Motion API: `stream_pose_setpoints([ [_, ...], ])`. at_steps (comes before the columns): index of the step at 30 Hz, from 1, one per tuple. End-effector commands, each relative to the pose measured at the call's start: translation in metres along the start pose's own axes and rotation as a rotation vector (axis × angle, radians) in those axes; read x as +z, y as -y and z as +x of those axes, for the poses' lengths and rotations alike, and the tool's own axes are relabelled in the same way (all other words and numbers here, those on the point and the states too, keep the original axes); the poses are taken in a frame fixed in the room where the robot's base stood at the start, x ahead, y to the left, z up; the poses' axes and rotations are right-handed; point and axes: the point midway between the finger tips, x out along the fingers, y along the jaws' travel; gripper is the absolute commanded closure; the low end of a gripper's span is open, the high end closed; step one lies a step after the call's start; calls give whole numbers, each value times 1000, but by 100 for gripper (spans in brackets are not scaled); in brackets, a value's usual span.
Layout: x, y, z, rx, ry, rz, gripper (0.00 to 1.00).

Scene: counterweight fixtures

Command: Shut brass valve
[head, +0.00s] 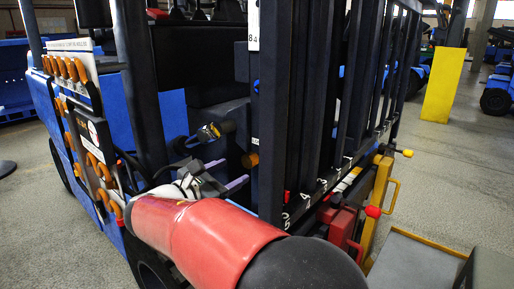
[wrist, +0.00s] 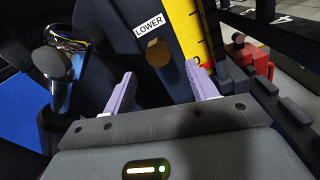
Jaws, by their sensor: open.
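The brass valve (wrist: 158,52) is a round brass-coloured knob on a dark panel, just below a white "LOWER" label (wrist: 149,27). In the head view the valve (head: 250,160) sits low on the dark mast side. My gripper (wrist: 161,74) has pale purple fingers that are spread apart and empty. In the wrist view the valve lies beyond the fingertips, between them. In the head view my gripper (head: 228,173) is short of the valve, to its lower left, with no clear contact. Whether the valve is turned open or shut cannot be told.
A yellow scale (wrist: 186,30) stands close to the right finger. A silver lever with a dark knob (wrist: 50,62) is left of the fingers. Black mast bars (head: 300,90) rise beside the arm. A red box (head: 341,226) and a yellow frame (head: 378,195) are at right.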

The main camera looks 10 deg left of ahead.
Motion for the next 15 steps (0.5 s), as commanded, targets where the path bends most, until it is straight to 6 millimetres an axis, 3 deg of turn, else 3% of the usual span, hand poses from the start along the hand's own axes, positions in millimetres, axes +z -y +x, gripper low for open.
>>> stream_pose_setpoints([
  [5,0,-1,12,-11,32,-15,42],
  [15,0,0,64,-11,29,-15,42],
])
